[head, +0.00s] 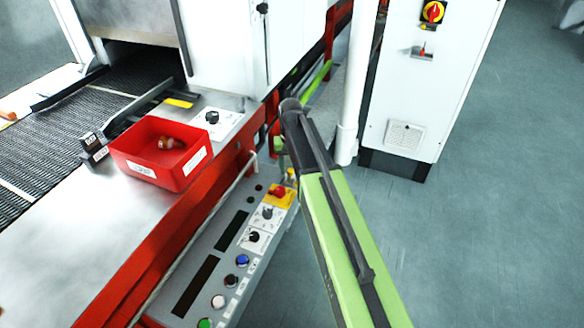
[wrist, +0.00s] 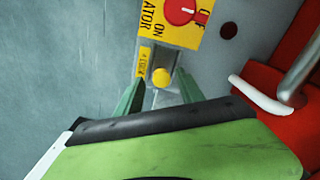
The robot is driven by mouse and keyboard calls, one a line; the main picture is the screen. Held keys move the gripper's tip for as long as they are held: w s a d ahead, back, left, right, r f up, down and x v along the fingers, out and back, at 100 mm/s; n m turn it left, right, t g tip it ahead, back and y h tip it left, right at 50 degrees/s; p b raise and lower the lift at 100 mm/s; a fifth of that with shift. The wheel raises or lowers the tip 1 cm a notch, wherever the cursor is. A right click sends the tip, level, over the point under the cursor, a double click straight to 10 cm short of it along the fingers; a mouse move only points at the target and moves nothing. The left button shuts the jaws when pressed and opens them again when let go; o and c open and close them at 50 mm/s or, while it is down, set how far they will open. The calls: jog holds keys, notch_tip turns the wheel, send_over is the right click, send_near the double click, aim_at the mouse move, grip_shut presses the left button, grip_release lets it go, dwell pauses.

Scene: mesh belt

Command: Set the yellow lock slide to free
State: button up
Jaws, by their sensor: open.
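The yellow lock slide (wrist: 161,76) shows in the wrist view as a round yellow knob on a grey plate. A small yellow label (wrist: 144,61) lies to its left; its lettering is too small to read surely. My gripper (wrist: 160,80) is open, with one dark green finger on each side of the knob. I cannot tell whether either finger touches it. In the head view the slide (head: 291,175) is a small yellow spot at the far end of the control panel, partly hidden by my arm.
A red rotary switch (wrist: 181,10) on a yellow plate sits just beyond the slide. A red part with a metal bar (wrist: 298,75) stands to the right. The control panel (head: 222,262) carries several knobs and buttons. A red bin (head: 130,165) stands left; open floor (head: 480,220) lies right.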

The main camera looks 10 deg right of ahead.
aim_at(291, 170)
notch_tip(291, 170, up, 17)
jog(key=p, duration=1.7)
jog(key=shift+r, duration=0.2)
jog(key=shift+a, duration=0.1)
jog(key=s+a+n, duration=0.1)
jog(key=s, duration=1.6)
jog(key=shift+a+n, duration=0.35)
jog(key=shift+n, duration=0.05)
